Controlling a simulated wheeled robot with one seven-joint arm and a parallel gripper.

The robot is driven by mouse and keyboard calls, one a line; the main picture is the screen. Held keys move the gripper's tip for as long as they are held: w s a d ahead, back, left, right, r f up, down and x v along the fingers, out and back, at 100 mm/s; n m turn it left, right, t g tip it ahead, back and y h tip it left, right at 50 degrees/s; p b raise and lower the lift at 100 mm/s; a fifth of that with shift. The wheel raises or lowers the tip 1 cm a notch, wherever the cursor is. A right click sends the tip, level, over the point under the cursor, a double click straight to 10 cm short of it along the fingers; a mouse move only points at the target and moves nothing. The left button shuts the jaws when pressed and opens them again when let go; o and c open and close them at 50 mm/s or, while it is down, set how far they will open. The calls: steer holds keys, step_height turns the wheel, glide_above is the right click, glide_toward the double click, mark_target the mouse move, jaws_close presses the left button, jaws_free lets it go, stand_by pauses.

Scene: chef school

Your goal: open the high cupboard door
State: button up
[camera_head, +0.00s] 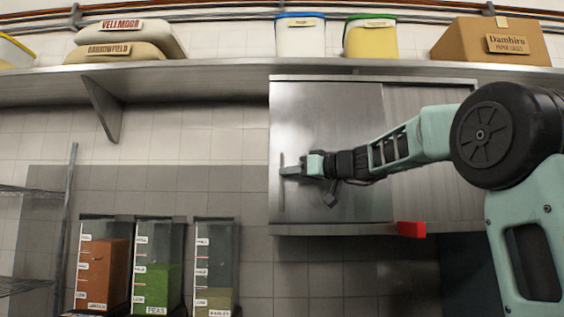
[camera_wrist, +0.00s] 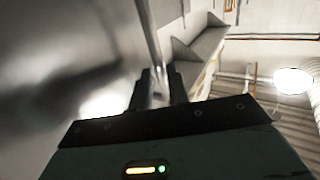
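The high cupboard hangs under a long shelf in the head view. Its left door (camera_head: 340,115) is brushed metal and looks closed. A thin vertical bar handle (camera_head: 282,201) stands near that door's left edge. My gripper (camera_head: 287,171) is at the middle of the handle, reaching in from the right. In the wrist view the handle (camera_wrist: 147,30) runs down between the two dark fingers of my gripper (camera_wrist: 159,88), which look shut on it. The door's blurred metal face (camera_wrist: 50,60) fills the left of that view.
The metal shelf (camera_head: 200,72) above holds sacks, tubs and a cardboard box (camera_head: 490,42). A second panel (camera_head: 435,98) lies right of the door. A red block (camera_head: 410,229) is at the cupboard's lower edge. Food dispensers (camera_head: 155,240) stand below left. Space left of the cupboard is open.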

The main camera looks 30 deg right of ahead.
steer(key=shift+p+x, duration=0.6)
steer(key=shift+x, duration=0.95)
jaws_close()
steer(key=shift+s+d+f, duration=0.1)
